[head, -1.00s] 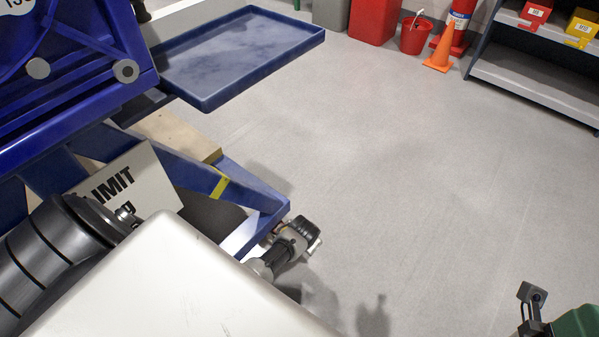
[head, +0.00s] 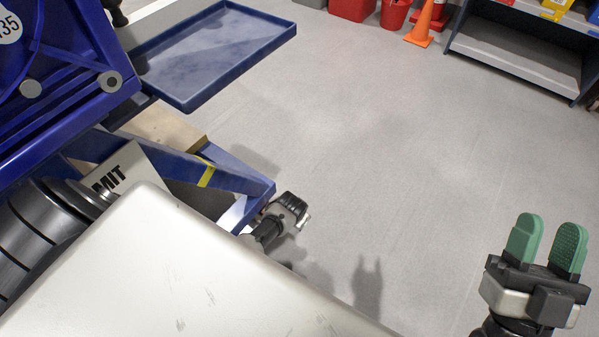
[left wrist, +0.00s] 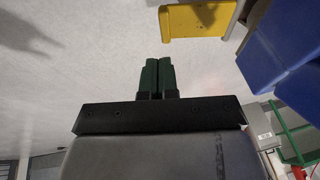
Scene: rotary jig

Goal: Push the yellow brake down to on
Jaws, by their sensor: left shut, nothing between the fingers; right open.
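A yellow pedal-like bar (left wrist: 198,20), likely the brake, shows at the top of the left wrist view. My left gripper (left wrist: 157,62) is shut and empty, its green fingertips just below the bar in the picture. A gap of floor shows between them in that view, but I cannot tell the true distance. In the head view the left gripper does not show, and neither does the yellow bar. My right gripper (head: 547,240) is open and empty over bare floor at the lower right of the head view, green fingers pointing up in the picture.
The blue jig frame (head: 60,85) stands at the left, with a blue leg (head: 238,177) bearing yellow tape and a black-and-grey part (head: 286,212) at its end. A blue tray (head: 215,80) lies behind. Shelves (head: 515,55) and an orange cone (head: 421,30) are far back. The middle floor is clear.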

